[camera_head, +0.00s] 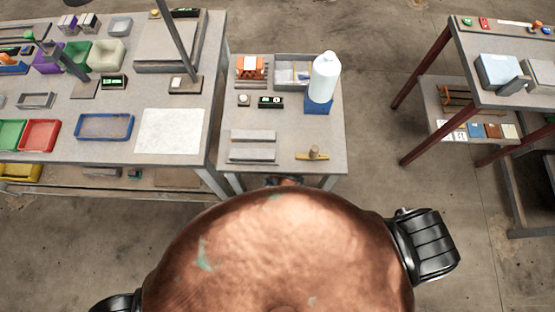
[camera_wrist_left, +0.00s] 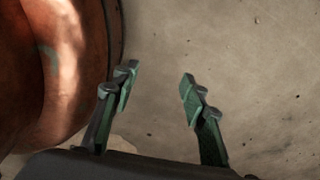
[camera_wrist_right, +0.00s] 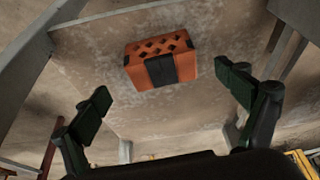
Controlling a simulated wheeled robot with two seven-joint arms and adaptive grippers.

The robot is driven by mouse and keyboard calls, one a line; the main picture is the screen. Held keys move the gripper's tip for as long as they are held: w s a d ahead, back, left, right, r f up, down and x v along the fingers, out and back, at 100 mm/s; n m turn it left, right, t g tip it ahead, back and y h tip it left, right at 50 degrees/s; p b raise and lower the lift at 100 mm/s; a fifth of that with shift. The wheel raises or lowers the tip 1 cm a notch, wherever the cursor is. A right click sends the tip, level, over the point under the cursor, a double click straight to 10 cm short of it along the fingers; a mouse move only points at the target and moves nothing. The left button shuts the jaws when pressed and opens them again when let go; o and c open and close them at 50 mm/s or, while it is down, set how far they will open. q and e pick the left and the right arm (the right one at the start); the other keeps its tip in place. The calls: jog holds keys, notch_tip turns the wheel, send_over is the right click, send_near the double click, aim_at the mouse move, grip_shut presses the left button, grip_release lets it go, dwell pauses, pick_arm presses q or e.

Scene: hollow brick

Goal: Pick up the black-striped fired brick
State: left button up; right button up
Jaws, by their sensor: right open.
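The black-striped fired brick (camera_wrist_right: 161,62) is orange with holes in its top face and a wide black band across its middle. In the right wrist view it rests on a grey, worn slab (camera_wrist_right: 90,52). My right gripper (camera_wrist_right: 163,82) is open and empty, its fingers spread to either side below the brick in the picture and apart from it. My left gripper (camera_wrist_left: 157,80) is open and empty over bare concrete floor. Neither gripper shows in the head view, where my copper-coloured body hides much of the near area. I cannot place the brick surely there.
In the head view, a small table (camera_head: 230,125) carries a white bottle (camera_head: 324,76), grey bars (camera_head: 253,136) and an orange block (camera_head: 250,67). A larger bench (camera_head: 150,85) stands left; a table with dark red legs (camera_head: 427,107) stands right. Floor between is clear.

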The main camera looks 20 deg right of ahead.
jog(key=shift+w, duration=0.45)
jog(key=shift+f+b, duration=0.35)
jog(key=shift+f, duration=0.05)
jog(key=shift+w+f, duration=0.15)
jog(key=shift+f, duration=0.15)
jog(key=shift+w+f+b, duration=0.35)
jog(key=shift+f+b, duration=0.05)
jog(key=shift+f, duration=0.25)
jog(key=b+x, duration=0.1)
jog(key=x, duration=0.2)
jog(key=shift+s+f+b, duration=0.1)
jog(key=shift+f+b, duration=0.2)
jog(key=shift+b, duration=0.05)
jog(key=shift+f, duration=0.25)
jog(key=shift+d+r, duration=0.1)
jog(key=shift+c, duration=0.5)
jog(key=c, duration=0.8)
pick_arm(q)
jog(key=shift+s+a+f, duration=0.1)
jog(key=shift+s+f, duration=0.2)
jog(key=shift+f, duration=0.5)
jog(key=shift+s+f, duration=0.25)
jog(key=shift+f, duration=0.55)
pick_arm(e)
jog(key=c, duration=0.6)
